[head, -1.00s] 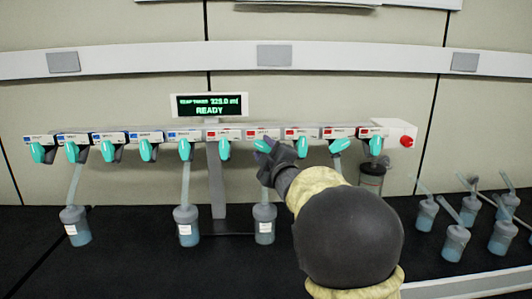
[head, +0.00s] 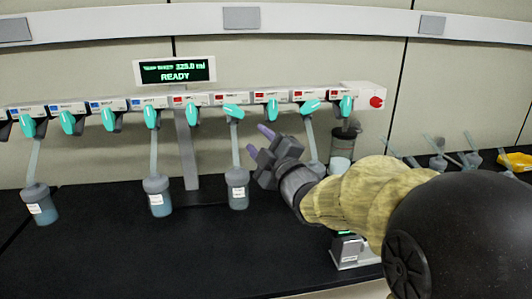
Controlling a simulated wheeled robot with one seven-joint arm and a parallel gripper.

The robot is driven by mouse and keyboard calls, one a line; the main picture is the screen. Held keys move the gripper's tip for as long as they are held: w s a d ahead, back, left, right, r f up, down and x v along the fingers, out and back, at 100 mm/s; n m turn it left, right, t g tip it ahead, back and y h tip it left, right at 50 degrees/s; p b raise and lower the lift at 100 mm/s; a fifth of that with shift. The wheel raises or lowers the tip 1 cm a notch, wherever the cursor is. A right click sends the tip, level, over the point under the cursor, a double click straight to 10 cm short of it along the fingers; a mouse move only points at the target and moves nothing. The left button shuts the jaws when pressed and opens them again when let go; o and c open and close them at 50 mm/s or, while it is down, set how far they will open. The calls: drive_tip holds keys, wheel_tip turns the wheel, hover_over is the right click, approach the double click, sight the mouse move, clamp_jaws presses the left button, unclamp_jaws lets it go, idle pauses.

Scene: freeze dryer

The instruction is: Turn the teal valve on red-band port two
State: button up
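A row of ports with teal valves runs along the manifold. Blue-band ports are on the left and red-band ports on the right. The teal valve (head: 233,111) on red-band port two, second red from the left, lies nearly sideways. The valves beside it, on red-band port one (head: 193,116) and port three (head: 272,109), point upright. A flask (head: 237,190) hangs by a tube below port two. My gripper (head: 259,142) has two purple-tipped fingers apart with nothing between them. It is below and right of the port-two valve in the picture, clear of it.
The display (head: 175,70) reads READY above the manifold. A red knob (head: 376,102) is at the right end. More flasks (head: 158,196) hang at left. A small device (head: 348,248) sits beneath my arm. Loose flasks and a yellow item (head: 515,161) are far right.

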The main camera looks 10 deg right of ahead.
drive_tip(key=v, duration=0.2)
drive_tip(key=shift+s+d+f, duration=0.1)
drive_tip(key=shift+s, duration=0.25)
drive_tip(key=s+d+f+m+g+h, duration=0.2)
drive_tip(key=s+f+m+g, duration=0.1)
drive_tip(key=f, duration=0.5)
drive_tip(key=s+d+f+m+g+h, duration=0.1)
drive_tip(key=s+f+m+g+h, duration=0.1)
drive_tip(key=f, duration=0.7)
drive_tip(key=s+d+f+m+g+h, duration=0.2)
drive_tip(key=s+f+m+g, duration=0.3)
drive_tip(key=f+m, duration=0.3)
drive_tip(key=shift+d+f+g+h, duration=0.35)
drive_tip(key=shift+g+h, duration=0.25)
drive_tip(key=shift+g, duration=0.2)
drive_tip(key=s+f+m+g, duration=0.3)
drive_tip(key=s+f+g, duration=0.2)
drive_tip(key=s, duration=0.4)
drive_tip(key=w+p+v, duration=0.3)
drive_tip(key=p+v, duration=1.3)
drive_tip(key=p, duration=0.1)
drive_tip(key=shift+a+r+m, duration=0.2)
drive_tip(key=shift+r+m, duration=0.1)
drive_tip(key=shift+r, duration=0.45)
